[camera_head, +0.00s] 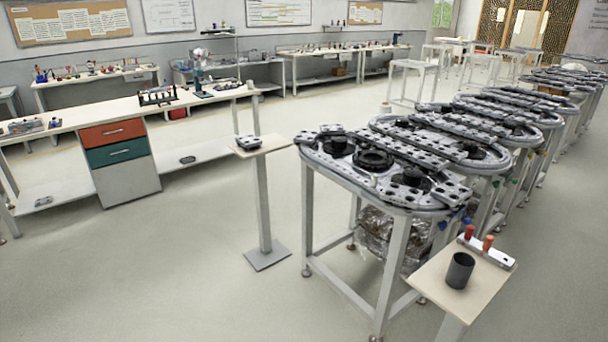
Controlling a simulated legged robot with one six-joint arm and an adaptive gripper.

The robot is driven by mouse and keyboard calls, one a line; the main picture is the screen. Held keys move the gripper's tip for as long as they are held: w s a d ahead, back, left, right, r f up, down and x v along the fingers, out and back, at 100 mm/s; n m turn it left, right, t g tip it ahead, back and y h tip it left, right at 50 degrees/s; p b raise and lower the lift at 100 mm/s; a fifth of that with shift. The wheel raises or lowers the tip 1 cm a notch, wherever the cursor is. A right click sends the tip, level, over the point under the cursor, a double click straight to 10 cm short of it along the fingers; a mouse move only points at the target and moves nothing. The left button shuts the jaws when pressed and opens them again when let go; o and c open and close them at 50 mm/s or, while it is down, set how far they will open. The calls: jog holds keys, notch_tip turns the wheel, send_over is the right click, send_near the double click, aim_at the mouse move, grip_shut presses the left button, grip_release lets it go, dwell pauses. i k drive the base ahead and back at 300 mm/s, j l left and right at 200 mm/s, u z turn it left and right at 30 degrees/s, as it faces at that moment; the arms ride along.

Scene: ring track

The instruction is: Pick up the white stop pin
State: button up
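I cannot make out a white stop pin in this view. A white block (497,258) sits on a small beige stand (432,287) at the lower right. A red pin (469,232) and an orange-red pin (488,242) stand upright on the block. A black cup (460,270) stands on the same stand, in front of the block; its inside is too dark to read. My gripper is not in view.
A ring track table (345,190) stands left of the stand, with several more behind it. A pedestal (264,200) carries a small grey part (248,142). A workbench with drawers (118,150) is at the left. The floor at the lower left is clear.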

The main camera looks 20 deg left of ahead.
aim_at(374, 176)
jog(key=i+j+u, duration=0.25)
jog(key=u, duration=0.3)
jog(key=i+j+z, duration=0.45)
jog(key=i+j, duration=0.3)
jog(key=i, duration=0.3)
jog(key=i+j+z, duration=0.45)
jog(key=i+j, duration=0.4)
jog(key=j, duration=0.25)
